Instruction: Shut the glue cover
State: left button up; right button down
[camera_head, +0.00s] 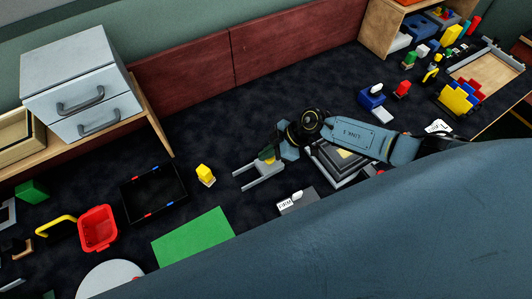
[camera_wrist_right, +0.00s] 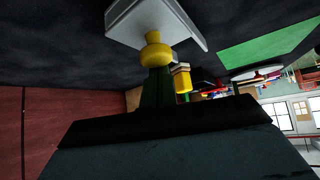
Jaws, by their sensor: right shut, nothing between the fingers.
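My right gripper (camera_head: 278,151) reaches in from the right in the head view, its jaws shut and empty. Its tip is over or beside a small green and yellow part at the back of a grey two-pronged piece (camera_head: 262,180); I cannot tell if they touch. The wrist view shows a yellow knob (camera_wrist_right: 153,52) close ahead, against a grey plate (camera_wrist_right: 130,14). A grey stepped box (camera_head: 343,178) with a pale yellow patch stands under my right forearm, partly hidden. No part is clearly recognisable as the glue cover. My left gripper is out of view.
A yellow block (camera_head: 205,174), a black tray (camera_head: 152,194) and a green mat (camera_head: 192,238) lie to the left. A red bin (camera_head: 97,229) is further left. A small labelled card (camera_head: 292,200) lies in front. The dark surface behind the gripper is clear.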

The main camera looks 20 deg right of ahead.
jog(key=shift+a+p, duration=0.15)
jog(key=shift+p, duration=0.3)
jog(key=a+p, duration=0.1)
jog(key=w+a+r+p, duration=0.1)
jog(key=a, duration=0.1)
jog(key=shift+w+a+r+p, duration=0.1)
jog(key=shift+w+r+p, duration=0.1)
jog(key=shift+p, duration=0.15)
notch_tip(320, 180, up, 6)
jog(key=p, duration=0.2)
send_over(275, 162)
jog(key=shift+w+a+f, duration=0.15)
jog(key=shift+w+a, duration=0.05)
jog(key=shift+a, duration=0.15)
jog(key=shift+s+d+r, duration=0.15)
jog(key=shift+d+r, duration=0.25)
jog(key=shift+r, duration=0.1)
